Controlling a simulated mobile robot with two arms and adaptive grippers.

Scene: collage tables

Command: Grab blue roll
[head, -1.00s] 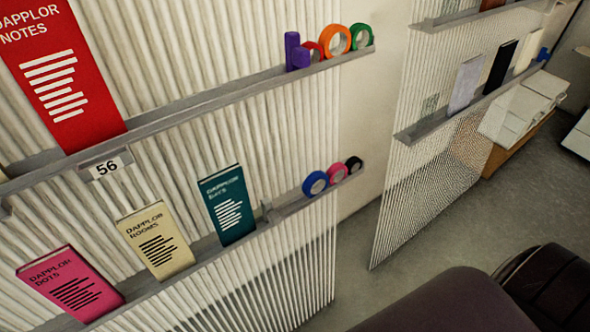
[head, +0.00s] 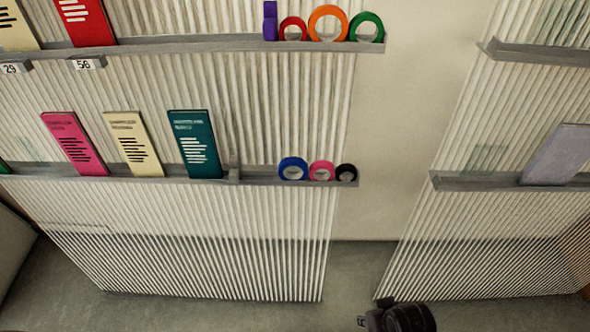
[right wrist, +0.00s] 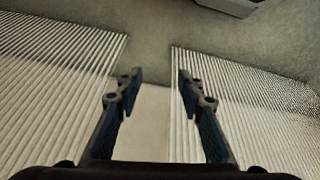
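The blue roll (head: 293,169) stands on edge on the lower shelf (head: 265,182) of the left ribbed panel, in the head view. A pink roll (head: 321,171) and a black roll (head: 346,173) stand to its right. In the right wrist view my right gripper (right wrist: 160,77) is open, with nothing between its fingers. The blue roll is not in that view. A dark part of my right arm (head: 400,317) shows at the bottom of the head view, well below the shelf. My left gripper is not in view.
Several booklets, such as the teal one (head: 195,145), lean on the lower shelf left of a small grey divider (head: 234,170). The upper shelf (head: 210,45) holds purple, red, orange and green items. A second panel (head: 470,225) stands right, with a gap between. Floor below is clear.

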